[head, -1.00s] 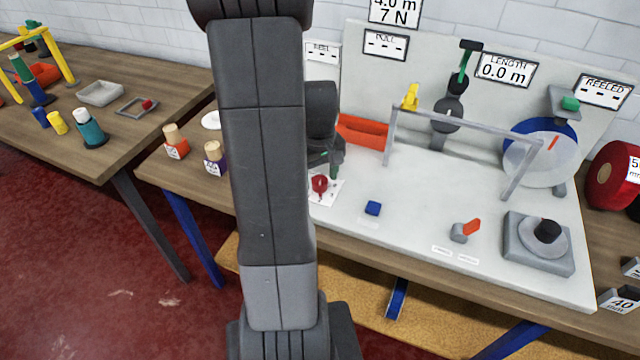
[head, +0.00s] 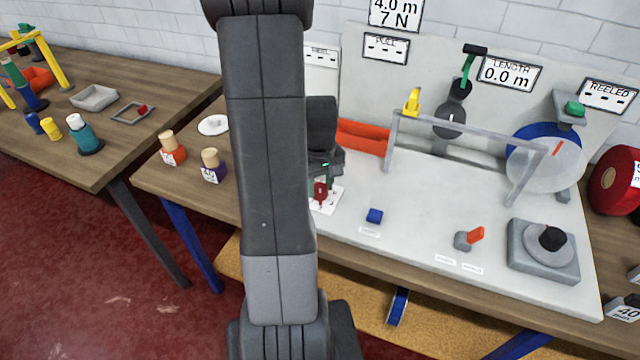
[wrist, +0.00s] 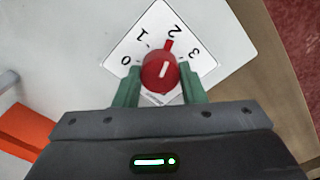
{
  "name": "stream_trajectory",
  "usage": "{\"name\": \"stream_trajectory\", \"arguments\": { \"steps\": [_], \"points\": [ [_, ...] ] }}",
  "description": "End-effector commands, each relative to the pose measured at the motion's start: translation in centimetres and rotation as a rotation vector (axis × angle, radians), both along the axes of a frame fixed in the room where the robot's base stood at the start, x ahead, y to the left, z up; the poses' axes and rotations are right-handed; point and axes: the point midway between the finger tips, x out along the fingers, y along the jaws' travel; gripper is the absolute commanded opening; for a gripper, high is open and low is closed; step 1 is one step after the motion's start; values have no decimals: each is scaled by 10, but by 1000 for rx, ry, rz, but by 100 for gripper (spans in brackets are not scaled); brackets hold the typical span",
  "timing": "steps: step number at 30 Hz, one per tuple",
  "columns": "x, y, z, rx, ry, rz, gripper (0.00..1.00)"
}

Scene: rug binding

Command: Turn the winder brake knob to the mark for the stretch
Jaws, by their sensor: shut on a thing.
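The red brake knob (wrist: 157,78) sits on a white dial card (wrist: 213,55) marked 0, 1, 2 and 3. In the wrist view its red pointer tab stands close to the 2, and a white line marks its top. My gripper (wrist: 160,71) is shut on the knob, with one green finger on each side. In the head view the knob (head: 320,190) shows partly between the fingers, at the board's left front; my arm hides some of that area. A sign (head: 396,12) reads 4.0 m, 7 N.
An orange bin (head: 362,138) lies behind. The length display (head: 510,74) reads 0.0 m.

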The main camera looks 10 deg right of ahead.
Motion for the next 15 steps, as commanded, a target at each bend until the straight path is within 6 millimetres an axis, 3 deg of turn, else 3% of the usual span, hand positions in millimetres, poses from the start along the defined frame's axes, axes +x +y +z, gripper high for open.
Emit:
{"name": "stream_trajectory", "arguments": {
  "steps": [8, 15],
  "points": [
    [0, 0, 0, 0, -1, -68, 14],
    [0, 0, -1, 0, -1, -236, 14]
  ]
}}
